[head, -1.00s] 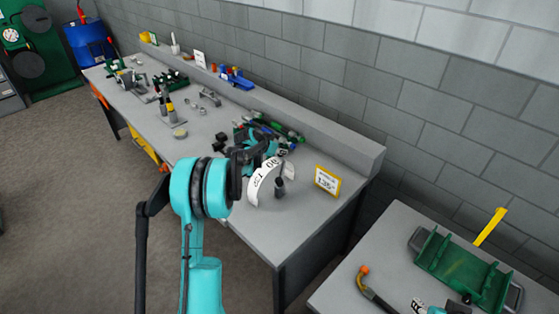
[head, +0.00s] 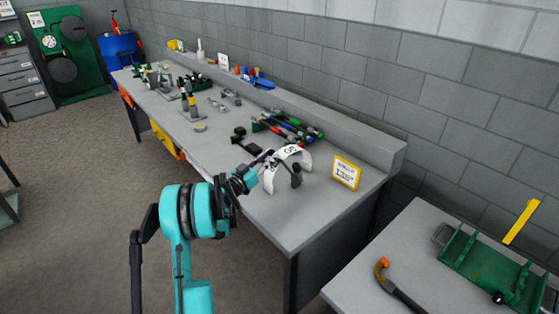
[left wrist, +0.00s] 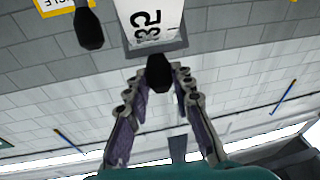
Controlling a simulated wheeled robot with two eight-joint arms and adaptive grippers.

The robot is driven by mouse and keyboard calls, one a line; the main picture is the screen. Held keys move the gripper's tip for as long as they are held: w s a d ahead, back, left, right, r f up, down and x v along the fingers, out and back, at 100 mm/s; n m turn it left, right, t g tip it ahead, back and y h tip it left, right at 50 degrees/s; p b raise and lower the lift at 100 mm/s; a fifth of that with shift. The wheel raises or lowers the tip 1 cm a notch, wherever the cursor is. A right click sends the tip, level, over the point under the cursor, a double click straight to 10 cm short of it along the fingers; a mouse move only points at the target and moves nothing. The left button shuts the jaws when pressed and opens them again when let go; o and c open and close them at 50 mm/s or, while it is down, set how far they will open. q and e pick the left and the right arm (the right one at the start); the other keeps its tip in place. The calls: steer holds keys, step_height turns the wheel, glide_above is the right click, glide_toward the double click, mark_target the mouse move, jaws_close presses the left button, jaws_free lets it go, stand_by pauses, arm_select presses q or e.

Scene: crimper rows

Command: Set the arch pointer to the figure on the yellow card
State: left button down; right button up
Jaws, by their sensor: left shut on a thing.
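The white arch scale (head: 268,180) stands near the right end of the long bench, with black figures on its curved face. Its face (left wrist: 140,12) is large and upside down in the left wrist view. My left gripper (head: 262,163) is at the left side of the arch. In the wrist view its fingertips (left wrist: 156,82) are shut on a black knob (left wrist: 158,70) in front of the arch. A second dark handle (head: 296,181) stands at the arch's right; the pointer's exact reading is hidden. The yellow-framed card (head: 345,173) stands right of the arch, its figure small and blurred now.
Green, red and blue tools (head: 290,130) lie behind the arch, near the back ledge. A second table (head: 350,285) at the lower right holds a green tray (head: 490,262) and an orange-ended tool (head: 382,270). The bench in front of the card is clear.

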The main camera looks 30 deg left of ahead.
arm_select(q)
steer(key=shift+s+a+f+t+b, duration=0.2)
steer(key=shift+s+f+t+b, duration=0.1)
steer(key=shift+s+f+t, duration=0.3)
steer(key=shift+s+a+f+t+b, duration=0.2)
steer(key=shift+s+f+t+b, duration=0.05)
steer(key=shift+s+f+t, duration=0.3)
steer(key=c, duration=1.3)
jaws_free()
steer(key=shift+w+f, duration=0.1)
steer(key=v, duration=1.2)
steer(key=shift+a, duration=0.1)
